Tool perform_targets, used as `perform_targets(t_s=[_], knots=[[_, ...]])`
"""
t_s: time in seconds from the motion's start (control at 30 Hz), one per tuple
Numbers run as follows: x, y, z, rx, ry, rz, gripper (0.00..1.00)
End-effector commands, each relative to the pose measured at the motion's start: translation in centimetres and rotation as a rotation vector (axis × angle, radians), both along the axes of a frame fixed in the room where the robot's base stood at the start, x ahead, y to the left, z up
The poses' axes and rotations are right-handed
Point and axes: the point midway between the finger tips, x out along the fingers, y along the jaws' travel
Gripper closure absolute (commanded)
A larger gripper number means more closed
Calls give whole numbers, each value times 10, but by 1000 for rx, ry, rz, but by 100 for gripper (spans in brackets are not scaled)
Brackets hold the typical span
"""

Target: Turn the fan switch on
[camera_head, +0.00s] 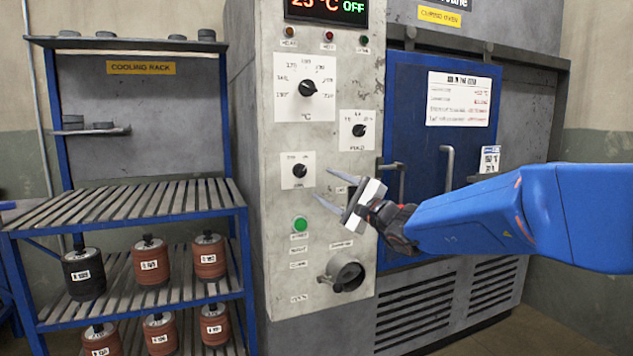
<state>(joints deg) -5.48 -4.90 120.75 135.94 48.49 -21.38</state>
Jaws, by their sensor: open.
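A grey control panel (263,240) carries several black knobs on white plates. The lowest small knob (300,171), on a small plate at the left, is probably the fan switch; its label is too small to read surely. My gripper (322,184) is open and empty, its two grey fingers apart and pointing left towards the panel. The fingertips are just right of and slightly below this small knob. I see no contact, but the exact depth gap cannot be told.
A large dial (308,87) and a middle knob (359,130) sit above. A green button (300,224) and a large rotary switch (346,275) sit below. The blue oven door (425,100) with handles is behind my arm. A cooling rack (130,198) stands at the left.

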Motion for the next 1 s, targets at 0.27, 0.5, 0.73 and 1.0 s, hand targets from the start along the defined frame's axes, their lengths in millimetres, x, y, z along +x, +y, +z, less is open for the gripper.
perform_targets(t_s=[0.27, 0.5, 0.73, 1.0], knots=[[-41, -32, -10, 0, 0, -2, 48], [-59, -46, -15, -1, 0, -1, 48], [-62, -48, -16, 0, 0, 0, 48], [-68, -44, -18, -22, -2, 14, 48]])
